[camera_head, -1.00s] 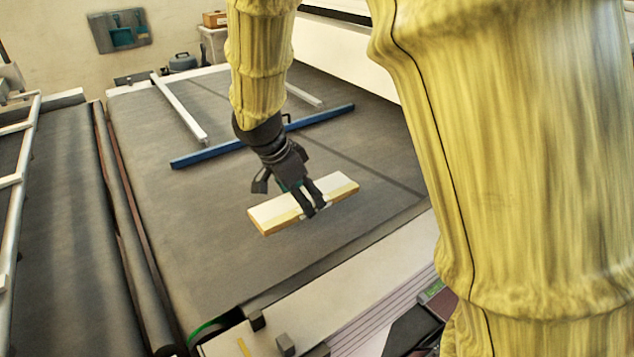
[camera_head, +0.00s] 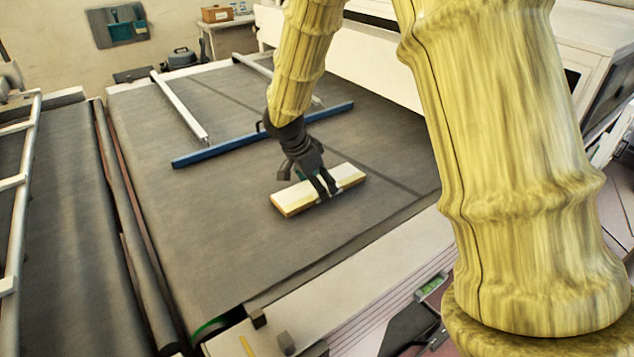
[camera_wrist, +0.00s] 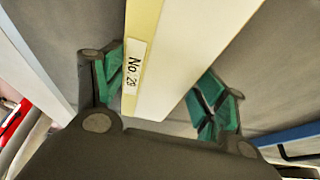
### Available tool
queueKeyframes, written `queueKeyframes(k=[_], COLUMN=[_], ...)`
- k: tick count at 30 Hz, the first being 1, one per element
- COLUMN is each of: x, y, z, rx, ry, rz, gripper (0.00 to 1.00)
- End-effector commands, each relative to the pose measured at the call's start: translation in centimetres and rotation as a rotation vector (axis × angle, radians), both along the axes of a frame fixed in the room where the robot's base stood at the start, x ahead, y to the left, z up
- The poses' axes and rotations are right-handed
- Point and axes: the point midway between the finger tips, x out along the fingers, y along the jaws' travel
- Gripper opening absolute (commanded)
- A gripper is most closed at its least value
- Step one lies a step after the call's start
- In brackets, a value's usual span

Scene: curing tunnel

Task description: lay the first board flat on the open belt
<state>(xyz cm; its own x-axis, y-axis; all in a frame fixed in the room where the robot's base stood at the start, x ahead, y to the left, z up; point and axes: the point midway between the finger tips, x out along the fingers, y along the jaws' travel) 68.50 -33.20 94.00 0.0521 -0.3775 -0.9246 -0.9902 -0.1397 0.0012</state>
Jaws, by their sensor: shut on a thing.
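The board (camera_head: 296,197) is a short pale plank with a yellow edge. My gripper (camera_head: 324,186) is shut on the board near its middle. In the wrist view the board (camera_wrist: 185,50) runs between the two green finger pads, and a label "No. 29" shows on its yellow edge. The board looks roughly level over the dark grey belt (camera_head: 220,230); I cannot tell whether it touches the belt. The belt around it is bare on the near and left sides.
A blue bar (camera_head: 225,147) crosses the belt behind my gripper, joined by a white rail (camera_head: 180,107). A white housing (camera_head: 385,70) stands along the far right side. Rollers (camera_head: 125,230) and a second dark belt (camera_head: 55,230) lie to the left.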

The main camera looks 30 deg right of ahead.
Motion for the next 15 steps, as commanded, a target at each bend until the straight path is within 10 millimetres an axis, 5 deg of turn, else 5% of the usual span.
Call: queueKeyframes(k=[14, 15], x=[-0.03, -0.04], y=[0.04, 0.03], z=[-0.93, -0.88], rx=[0.000, 0.000], ry=[0.000, 0.000], rz=[-0.001, -0.001], gripper=[0.44, 0.75])
